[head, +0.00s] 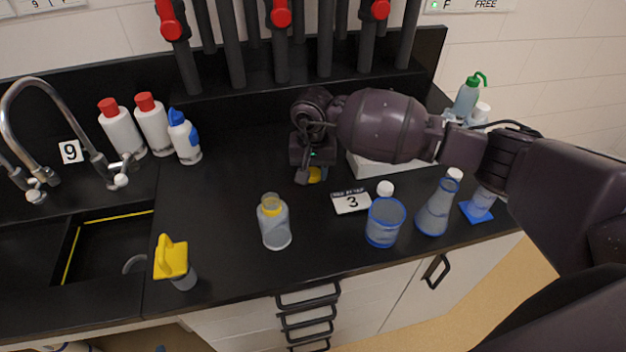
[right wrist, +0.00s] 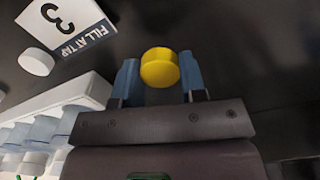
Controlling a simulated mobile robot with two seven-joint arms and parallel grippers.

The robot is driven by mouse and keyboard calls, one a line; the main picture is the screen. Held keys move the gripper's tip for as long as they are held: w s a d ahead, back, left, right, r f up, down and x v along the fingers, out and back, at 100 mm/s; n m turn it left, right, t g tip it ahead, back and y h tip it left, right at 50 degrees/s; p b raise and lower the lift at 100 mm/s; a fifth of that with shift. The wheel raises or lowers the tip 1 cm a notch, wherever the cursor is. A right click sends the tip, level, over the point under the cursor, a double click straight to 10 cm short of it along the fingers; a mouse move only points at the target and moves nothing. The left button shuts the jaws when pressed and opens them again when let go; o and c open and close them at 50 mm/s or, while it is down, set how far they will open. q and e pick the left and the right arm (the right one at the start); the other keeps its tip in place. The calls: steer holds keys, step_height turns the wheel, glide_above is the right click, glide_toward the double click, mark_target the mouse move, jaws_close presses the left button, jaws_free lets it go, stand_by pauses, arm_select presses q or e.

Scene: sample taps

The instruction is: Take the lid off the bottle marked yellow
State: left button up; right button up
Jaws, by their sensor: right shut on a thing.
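A clear bottle with a yellow band at its neck (head: 275,225) stands upright on the black counter, left of the middle. My right gripper (head: 312,176) is behind it and to its right, apart from it. The gripper is shut on a round yellow lid (head: 317,174), which also shows between the two blue-grey fingers in the right wrist view (right wrist: 160,68). The lid is low over the counter; I cannot tell whether it touches it. My left gripper is not in view.
A "3" sign (head: 351,201), a white cap (head: 385,188), a blue beaker (head: 385,223) and a flask (head: 436,210) stand to the right. A yellow-handled item (head: 172,260) is by the sink (head: 100,245). White bottles (head: 122,130) are at the back left. Counter between is clear.

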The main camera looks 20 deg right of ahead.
mark_target(313, 172)
step_height(313, 172, down, 4)
steer(key=shift+r, duration=0.1)
stand_by(0.4)
steer(key=o, duration=1)
steer(key=shift+r, duration=0.35)
step_height(313, 172, up, 11)
steer(key=shift+r+b, duration=0.2)
steer(key=shift+b, duration=0.3)
